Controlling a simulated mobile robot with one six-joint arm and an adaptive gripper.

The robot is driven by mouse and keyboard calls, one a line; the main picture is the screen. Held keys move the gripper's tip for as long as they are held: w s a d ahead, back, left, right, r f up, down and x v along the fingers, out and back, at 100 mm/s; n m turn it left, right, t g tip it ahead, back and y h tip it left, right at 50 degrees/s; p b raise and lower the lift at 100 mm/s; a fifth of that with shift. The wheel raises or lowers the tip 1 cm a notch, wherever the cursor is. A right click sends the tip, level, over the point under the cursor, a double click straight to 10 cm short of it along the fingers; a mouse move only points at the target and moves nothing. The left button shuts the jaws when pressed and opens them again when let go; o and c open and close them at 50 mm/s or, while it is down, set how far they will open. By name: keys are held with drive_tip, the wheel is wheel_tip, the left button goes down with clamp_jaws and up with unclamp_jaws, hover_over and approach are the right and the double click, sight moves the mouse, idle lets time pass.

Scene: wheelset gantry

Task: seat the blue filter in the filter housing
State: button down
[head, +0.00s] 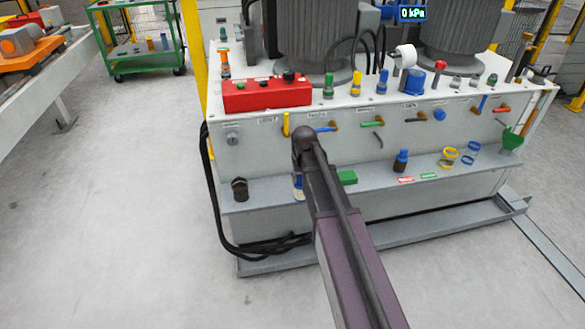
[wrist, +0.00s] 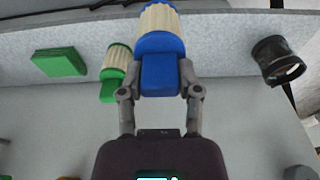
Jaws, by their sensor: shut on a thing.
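The blue filter (wrist: 161,43) has a blue cap and a cream pleated body. My gripper (wrist: 160,80) is shut on its blue cap in the wrist view, with one finger on each side. In the head view only a sliver of the blue filter (head: 298,188) shows beside my arm, which hides the gripper. A dark open cup (wrist: 276,60), which looks like the filter housing, stands on the shelf to the right of the filter in the wrist view. It also shows at the shelf's left end in the head view (head: 240,189). The filter is apart from it.
A green-capped filter (wrist: 113,70) stands close beside the held one, with a green block (wrist: 59,62) further left. A dark bottle with a blue cap (head: 401,160) and yellow rings (head: 448,157) sit along the shelf (head: 270,195). Black hoses (head: 215,210) hang at its left end.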

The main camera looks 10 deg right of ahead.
drive_tip(key=s+d, duration=0.1)
drive_tip(key=s, duration=0.5)
drive_tip(key=shift+d+r, duration=0.3)
idle(0.4)
drive_tip(key=shift+a, duration=0.15)
